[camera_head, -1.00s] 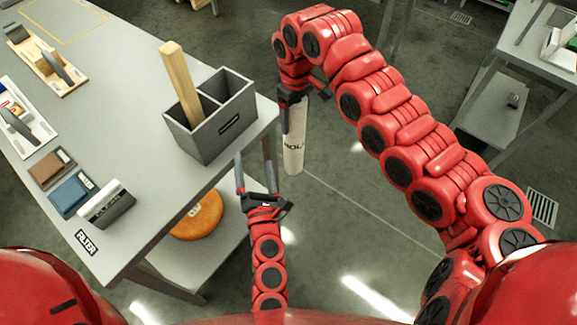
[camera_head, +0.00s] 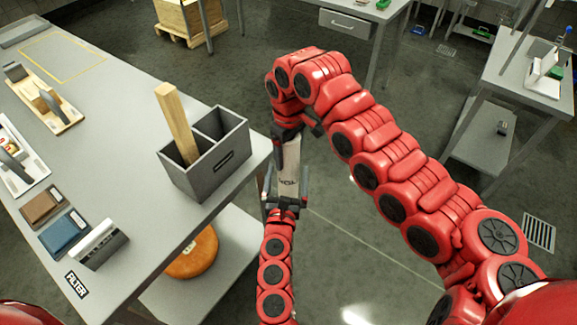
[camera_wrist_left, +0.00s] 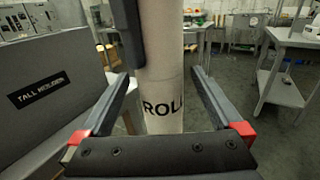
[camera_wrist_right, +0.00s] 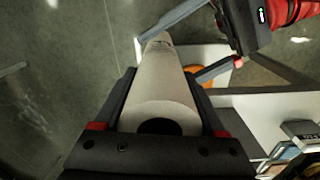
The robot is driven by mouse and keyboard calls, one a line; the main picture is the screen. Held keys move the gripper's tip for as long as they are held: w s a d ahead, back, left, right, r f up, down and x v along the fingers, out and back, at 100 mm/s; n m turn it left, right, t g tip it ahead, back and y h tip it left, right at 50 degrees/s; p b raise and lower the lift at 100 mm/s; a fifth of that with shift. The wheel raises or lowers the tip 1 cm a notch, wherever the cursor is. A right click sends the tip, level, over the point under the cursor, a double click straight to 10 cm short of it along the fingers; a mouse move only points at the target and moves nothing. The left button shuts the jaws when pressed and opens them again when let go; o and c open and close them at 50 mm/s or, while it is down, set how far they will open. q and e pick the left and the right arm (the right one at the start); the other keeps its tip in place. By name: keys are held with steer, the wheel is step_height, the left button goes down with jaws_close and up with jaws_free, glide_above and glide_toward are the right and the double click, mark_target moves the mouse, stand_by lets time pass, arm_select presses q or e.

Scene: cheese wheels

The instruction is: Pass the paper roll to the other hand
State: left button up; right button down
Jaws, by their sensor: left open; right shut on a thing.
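The paper roll (camera_head: 289,172) is a pale tube marked with dark lettering, held in the air beyond the table's right edge. My right gripper (camera_head: 288,134) is shut on its upper end; the right wrist view shows the roll (camera_wrist_right: 160,88) between the fingers. My left gripper (camera_head: 285,188) is open around the roll's lower part, one finger on each side. In the left wrist view the roll (camera_wrist_left: 163,70) stands between the open left fingers, with gaps on both sides.
A grey two-compartment bin (camera_head: 207,160) with a wooden stick (camera_head: 177,122) stands near the edge of the grey table (camera_head: 110,125). An orange cheese wheel (camera_head: 194,257) lies on the lower shelf. Open floor lies to the right.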

arm_select(q)
steer(key=shift+w+d, duration=0.15)
steer(key=shift+w, duration=1.2)
jaws_close()
arm_select(e)
jaws_free()
